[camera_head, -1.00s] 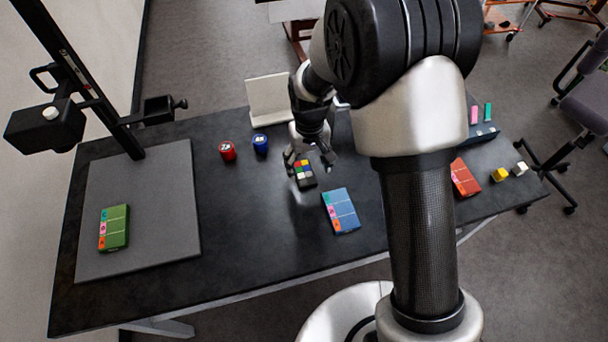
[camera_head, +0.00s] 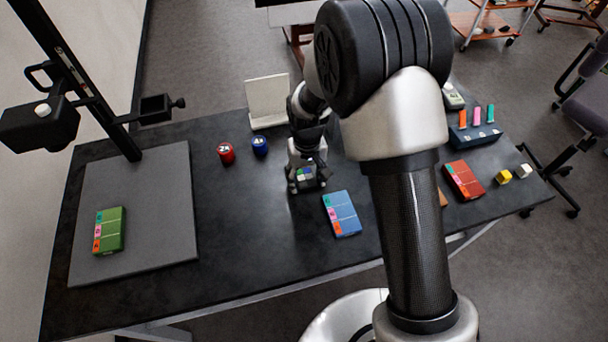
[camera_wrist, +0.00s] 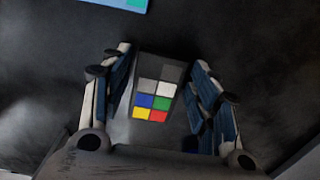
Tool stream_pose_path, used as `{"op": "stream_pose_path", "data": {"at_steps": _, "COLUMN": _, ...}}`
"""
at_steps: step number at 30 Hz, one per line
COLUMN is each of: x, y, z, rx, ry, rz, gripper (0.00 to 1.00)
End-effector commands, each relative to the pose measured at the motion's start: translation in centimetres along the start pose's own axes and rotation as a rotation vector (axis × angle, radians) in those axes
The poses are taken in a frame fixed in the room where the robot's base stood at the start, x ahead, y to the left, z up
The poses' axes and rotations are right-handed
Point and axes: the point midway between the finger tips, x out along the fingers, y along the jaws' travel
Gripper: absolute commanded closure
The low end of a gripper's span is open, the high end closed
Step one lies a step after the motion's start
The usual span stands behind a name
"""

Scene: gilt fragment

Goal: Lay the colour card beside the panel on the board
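The colour card (camera_wrist: 157,92), a small dark block with grey, white, blue, green, yellow and red patches, lies on the black table between my gripper's fingers. It also shows in the head view (camera_head: 306,174), partly covered by my gripper (camera_head: 305,182). In the wrist view my gripper (camera_wrist: 165,75) is open around the card, with a finger on each side and a narrow gap at the right; contact at the left is hard to tell. The green panel (camera_head: 115,230), with coloured tabs along its left edge, lies on the grey board (camera_head: 165,215) at the left. Bare board surrounds the panel.
A blue panel (camera_head: 344,214) lies just right of my gripper. Red (camera_head: 226,154) and blue (camera_head: 260,146) pots stand behind left. A black camera stand (camera_head: 110,120) rises at the board's back. A red panel (camera_head: 466,178) and small blocks lie far right.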

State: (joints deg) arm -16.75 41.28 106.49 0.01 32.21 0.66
Motion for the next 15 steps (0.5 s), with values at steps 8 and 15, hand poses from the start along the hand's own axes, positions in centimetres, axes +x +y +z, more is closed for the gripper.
{"op": "stream_pose_path", "data": {"at_steps": 8, "x": -0.01, "y": 0.0, "z": 0.01, "rx": 0.0, "ry": 0.0, "rz": 0.0, "gripper": 0.66}}
{"op": "stream_pose_path", "data": {"at_steps": 15, "x": -0.02, "y": 0.0, "z": 0.0, "rx": 0.0, "ry": 0.0, "rz": 0.0, "gripper": 0.82}}
